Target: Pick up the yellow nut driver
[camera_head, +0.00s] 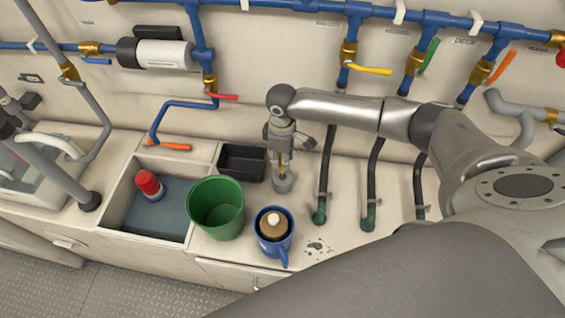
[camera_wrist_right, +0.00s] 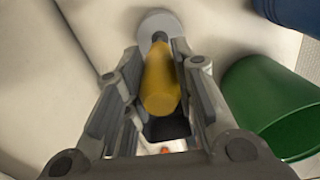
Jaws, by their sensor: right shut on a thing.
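The yellow nut driver (camera_wrist_right: 162,82) is upright between the fingers of my right gripper (camera_wrist_right: 150,75) in the wrist view, with its handle end toward the camera. Its dark shaft runs down to a round grey base (camera_wrist_right: 158,24). In the head view my right gripper (camera_head: 280,160) points down at the back of the counter, shut on the nut driver. Only a little yellow (camera_head: 278,170) shows between the fingers, just above the grey base (camera_head: 284,184). Whether the shaft is still in the base cannot be told. My left gripper is not in view.
A black tray (camera_head: 232,163) is just left of the gripper. A green bucket (camera_head: 216,222) and a blue mug (camera_head: 285,246) holding a brown object stand in front. A sink (camera_head: 125,232) is at left. Dark hoses (camera_head: 371,185) rise at right; blue pipes (camera_head: 270,7) cross the wall.

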